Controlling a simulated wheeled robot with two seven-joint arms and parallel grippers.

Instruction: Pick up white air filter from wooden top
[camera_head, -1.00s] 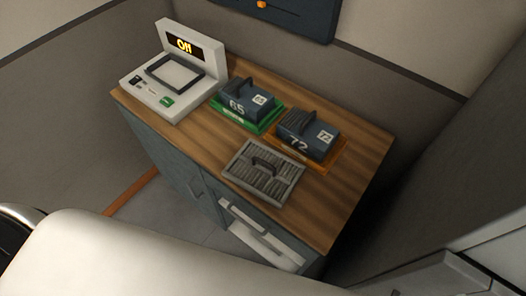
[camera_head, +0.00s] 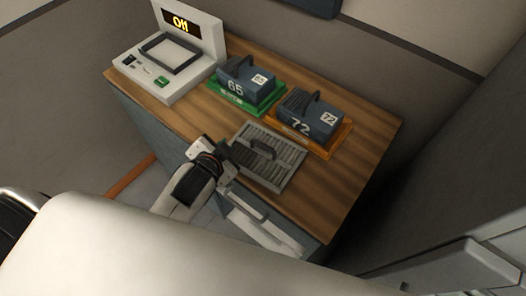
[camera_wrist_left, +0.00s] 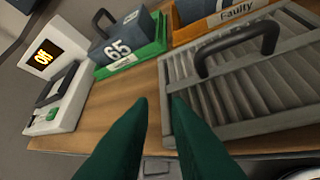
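The air filter (camera_head: 284,171) is a pale grey, pleated panel with a frame and a dark arched handle (camera_head: 262,149). It lies flat on the wooden top (camera_head: 330,205), near its front edge. In the left wrist view the filter (camera_wrist_left: 240,95) fills the right side, with its handle (camera_wrist_left: 237,46) arching above it. My left gripper (camera_head: 228,160) is at the filter's left front corner. In the wrist view its two dark green fingers (camera_wrist_left: 159,99) are apart with nothing between them, left of the filter's frame. My right gripper is not in view.
A blue block marked 65 (camera_head: 238,88) sits on a green tray (camera_head: 227,105). A blue block marked 72 (camera_head: 301,125) sits on an orange tray (camera_head: 343,141) behind the filter. A white device reading "Off" (camera_head: 180,23) stands at the left. Bare wood lies right of the filter.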

